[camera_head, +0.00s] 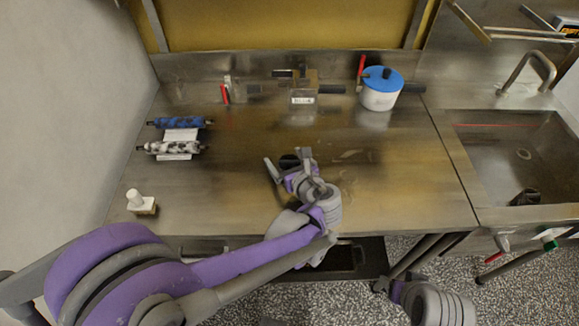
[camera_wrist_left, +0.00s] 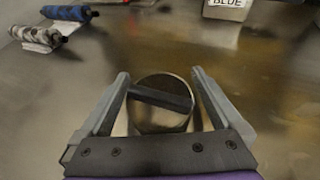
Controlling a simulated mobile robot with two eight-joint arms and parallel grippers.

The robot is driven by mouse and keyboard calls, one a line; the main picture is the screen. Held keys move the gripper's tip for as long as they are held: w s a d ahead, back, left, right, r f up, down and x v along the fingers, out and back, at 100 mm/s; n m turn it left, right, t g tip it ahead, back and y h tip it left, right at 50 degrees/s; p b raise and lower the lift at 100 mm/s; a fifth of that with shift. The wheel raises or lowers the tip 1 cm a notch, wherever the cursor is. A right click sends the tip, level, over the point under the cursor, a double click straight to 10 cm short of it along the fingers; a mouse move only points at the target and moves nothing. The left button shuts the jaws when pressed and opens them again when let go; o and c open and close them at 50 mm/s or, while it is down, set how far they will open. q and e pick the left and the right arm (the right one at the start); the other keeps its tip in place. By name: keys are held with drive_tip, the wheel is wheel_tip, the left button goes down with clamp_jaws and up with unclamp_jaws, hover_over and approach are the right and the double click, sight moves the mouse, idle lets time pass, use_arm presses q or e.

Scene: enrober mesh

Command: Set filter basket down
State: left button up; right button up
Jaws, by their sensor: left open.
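The filter basket appears to be the round metal piece with a dark bar across its top (camera_wrist_left: 160,118). It seems to stand upright on the steel table (camera_head: 390,165). In the head view only its dark top (camera_head: 289,161) shows between my fingers. My left gripper (camera_head: 286,157) is open, with one finger on each side of the basket. In the left wrist view, gaps show between the basket and both fingers (camera_wrist_left: 160,74). The basket's lower part is hidden by the gripper.
Two patterned rollers (camera_head: 180,123) lie at the back left. A box labelled BLUE (camera_head: 303,92) and a blue-lidded white pot (camera_head: 380,92) stand at the back. A small white item (camera_head: 141,203) is at the front left. A sink (camera_head: 520,150) is right. The table's middle is clear.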

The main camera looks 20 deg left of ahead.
use_arm(q)
clamp_jaws()
idle(0.5)
